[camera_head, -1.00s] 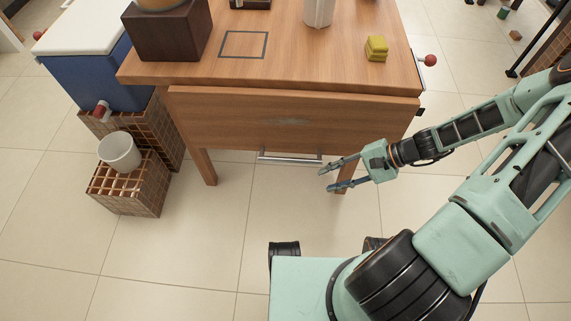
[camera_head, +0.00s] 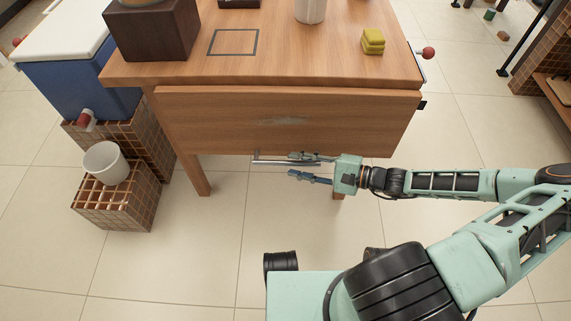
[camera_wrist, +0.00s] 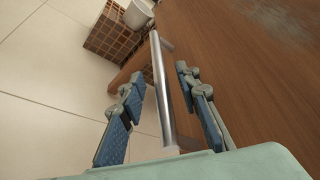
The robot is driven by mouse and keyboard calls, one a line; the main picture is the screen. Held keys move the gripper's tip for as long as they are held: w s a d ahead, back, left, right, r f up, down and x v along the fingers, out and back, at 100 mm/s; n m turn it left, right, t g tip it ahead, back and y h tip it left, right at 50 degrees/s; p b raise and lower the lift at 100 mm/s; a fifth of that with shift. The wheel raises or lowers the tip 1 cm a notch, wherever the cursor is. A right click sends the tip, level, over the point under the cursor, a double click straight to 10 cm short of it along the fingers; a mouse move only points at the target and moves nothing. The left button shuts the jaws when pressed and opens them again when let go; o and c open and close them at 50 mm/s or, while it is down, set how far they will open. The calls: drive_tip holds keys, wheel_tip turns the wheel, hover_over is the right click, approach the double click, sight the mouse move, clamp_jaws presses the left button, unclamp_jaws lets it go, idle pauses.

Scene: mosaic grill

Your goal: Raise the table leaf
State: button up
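The table leaf (camera_head: 230,122) is a wooden panel hanging down at the front of the wooden table (camera_head: 300,70). It also shows in the wrist view (camera_wrist: 255,75). A metal bar handle (camera_head: 268,161) runs along its lower edge. My gripper (camera_head: 300,167) is at the right part of this handle, with its fingers pointing left. In the wrist view the handle (camera_wrist: 160,85) runs between the two open fingers, which show a gap on each side of it. I cannot tell whether either finger touches it.
Yellow sponges (camera_head: 373,41), a white cup (camera_head: 311,10) and a dark wooden box (camera_head: 150,30) stand on the table. A blue cooler (camera_head: 75,90) and a tiled block with a white bucket (camera_head: 106,163) are at left. Floor in front is clear.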

drive_tip(key=shift+b+x, duration=0.35)
drive_tip(key=shift+x, duration=1.7)
drive_tip(key=shift+c, duration=0.5)
clamp_jaws()
